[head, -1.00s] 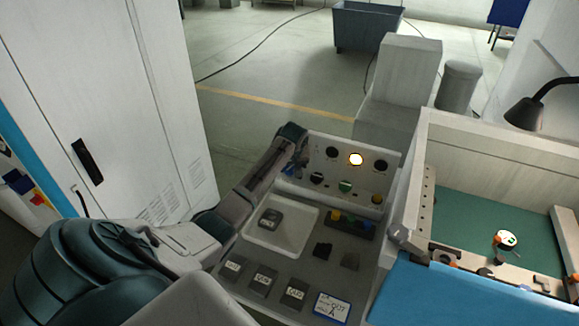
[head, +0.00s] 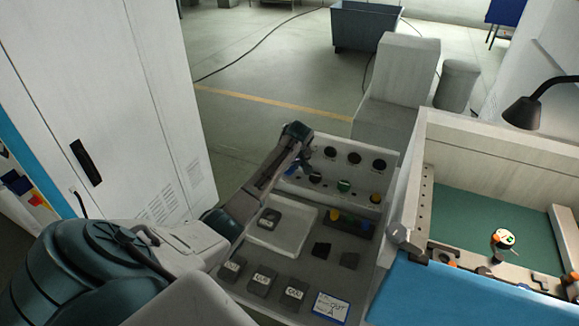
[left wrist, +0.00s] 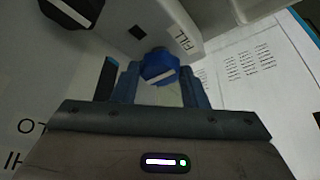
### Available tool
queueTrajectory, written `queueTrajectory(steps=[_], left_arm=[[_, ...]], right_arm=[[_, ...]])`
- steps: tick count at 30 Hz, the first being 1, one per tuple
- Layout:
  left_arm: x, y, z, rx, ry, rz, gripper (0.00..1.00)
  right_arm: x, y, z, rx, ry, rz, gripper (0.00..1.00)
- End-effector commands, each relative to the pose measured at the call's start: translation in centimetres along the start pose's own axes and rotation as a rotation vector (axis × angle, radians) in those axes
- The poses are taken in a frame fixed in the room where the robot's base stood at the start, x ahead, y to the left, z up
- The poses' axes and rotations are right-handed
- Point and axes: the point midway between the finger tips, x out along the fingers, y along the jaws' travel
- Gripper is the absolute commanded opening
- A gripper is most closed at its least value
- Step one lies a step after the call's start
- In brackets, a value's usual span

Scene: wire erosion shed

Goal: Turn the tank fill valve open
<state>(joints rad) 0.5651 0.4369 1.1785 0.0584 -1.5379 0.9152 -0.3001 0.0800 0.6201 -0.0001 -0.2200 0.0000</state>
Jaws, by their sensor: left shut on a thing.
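The tank fill valve is a blue knob (left wrist: 158,65) with a white mark on its face. It sits beside a FILL label (left wrist: 181,38) in the left wrist view. My left gripper (left wrist: 160,88) is shut on the knob, a finger on each side. In the head view my left gripper (head: 293,172) is at the left end of the control panel (head: 325,188). The arm partly hides the knob there, so its angle is unclear. My right gripper is not in view.
A black knob (left wrist: 70,10) is close by in the left wrist view. A white tray (head: 258,238) lies in front. A tall white cabinet (head: 110,110) stands left.

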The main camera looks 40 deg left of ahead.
Motion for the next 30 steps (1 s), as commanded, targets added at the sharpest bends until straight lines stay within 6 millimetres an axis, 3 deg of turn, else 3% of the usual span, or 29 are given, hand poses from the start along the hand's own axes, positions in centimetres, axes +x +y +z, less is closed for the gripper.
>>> queueTrajectory(steps=[1, 2, 3, 15, 30], left_arm=[[-0.1, 0.1, -0.2, -0.002, 0.004, 0.002, 0.17], [-0.2, 0.1, -0.2, -0.002, 0.004, 0.003, 0.45], [-0.1, 0.1, -0.2, -0.002, 0.004, 0.003, 0.49], [-0.8, 0.1, -0.1, 0.0, 0.003, 0.003, 0.49], [-9.6, 0.1, 0.0, 0.0, 0.004, 0.005, 0.49]], right_arm=[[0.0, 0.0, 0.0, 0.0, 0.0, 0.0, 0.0], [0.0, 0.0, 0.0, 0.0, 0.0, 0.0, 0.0], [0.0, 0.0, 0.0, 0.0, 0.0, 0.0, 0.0], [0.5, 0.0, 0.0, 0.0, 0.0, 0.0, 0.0], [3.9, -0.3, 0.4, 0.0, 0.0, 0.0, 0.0]])
